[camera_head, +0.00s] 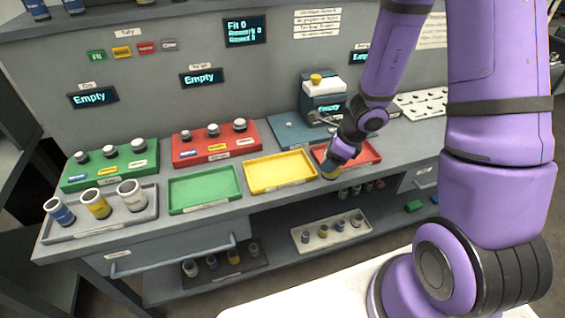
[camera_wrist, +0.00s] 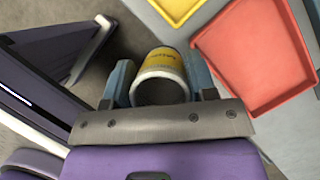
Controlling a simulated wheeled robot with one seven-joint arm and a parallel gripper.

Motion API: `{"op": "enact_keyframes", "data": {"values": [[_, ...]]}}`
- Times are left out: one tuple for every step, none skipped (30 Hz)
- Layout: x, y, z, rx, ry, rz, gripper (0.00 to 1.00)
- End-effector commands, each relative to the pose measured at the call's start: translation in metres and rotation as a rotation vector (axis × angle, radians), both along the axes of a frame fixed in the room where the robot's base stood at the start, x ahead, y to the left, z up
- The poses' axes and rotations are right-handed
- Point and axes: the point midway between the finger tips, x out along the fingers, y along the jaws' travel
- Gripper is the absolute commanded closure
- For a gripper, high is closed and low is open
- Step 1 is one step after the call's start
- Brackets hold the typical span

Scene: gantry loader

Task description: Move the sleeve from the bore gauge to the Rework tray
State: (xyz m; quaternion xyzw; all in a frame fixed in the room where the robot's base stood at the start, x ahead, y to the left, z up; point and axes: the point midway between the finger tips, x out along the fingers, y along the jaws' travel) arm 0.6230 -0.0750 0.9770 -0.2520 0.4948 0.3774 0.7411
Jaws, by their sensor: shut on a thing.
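My gripper (camera_head: 336,162) is shut on a grey sleeve with a yellow band (camera_wrist: 160,62). In the wrist view its two fingers stand on either side of the sleeve, and the sleeve's open end faces the camera. In the head view the sleeve (camera_head: 331,173) hangs near the bench's front edge, between the yellow and red trays. The yellow tray (camera_head: 250,176), its label too small to read, is empty and lies left of my gripper; it also shows in the wrist view (camera_wrist: 190,14). The bore gauge (camera_head: 324,103), a blue block with a yellow knob, stands behind my gripper.
A red tray (camera_head: 372,150) lies right of my gripper, partly hidden by it. An empty green tray (camera_head: 203,205) lies farther left. A grey tray (camera_head: 160,204) holds three banded sleeves. Green and red blocks with pegs stand behind. A shelf below carries small parts.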

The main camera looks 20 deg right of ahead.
Motion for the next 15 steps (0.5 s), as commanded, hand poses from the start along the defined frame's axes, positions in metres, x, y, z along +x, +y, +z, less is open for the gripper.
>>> {"op": "enact_keyframes", "data": {"values": [[0.011, 0.008, -0.001, -0.001, -0.002, 0.006, 0.84], [0.016, 0.012, -0.002, -0.001, -0.002, 0.005, 0.84], [0.023, 0.017, -0.003, -0.001, -0.001, 0.005, 0.84], [0.029, 0.021, -0.003, 0.000, -0.001, 0.005, 0.84], [0.034, 0.026, -0.004, 0.000, -0.001, 0.005, 0.84], [0.042, 0.031, -0.005, -0.001, -0.002, 0.006, 0.84], [0.047, 0.035, -0.006, -0.001, -0.002, 0.005, 0.84], [0.053, 0.039, -0.006, -0.001, -0.002, 0.005, 0.84], [0.060, 0.044, -0.007, 0.000, -0.002, 0.005, 0.84], [0.065, 0.048, -0.007, -0.001, -0.002, 0.006, 0.84], [0.070, 0.052, -0.008, 0.000, -0.002, 0.005, 0.84], [0.076, 0.056, -0.009, 0.000, -0.002, 0.005, 0.84], [0.080, 0.059, -0.009, 0.000, -0.002, 0.004, 0.84], [0.083, 0.061, -0.010, -0.001, -0.001, 0.004, 0.84], [0.087, 0.064, -0.010, 0.000, -0.002, 0.003, 0.84]]}}
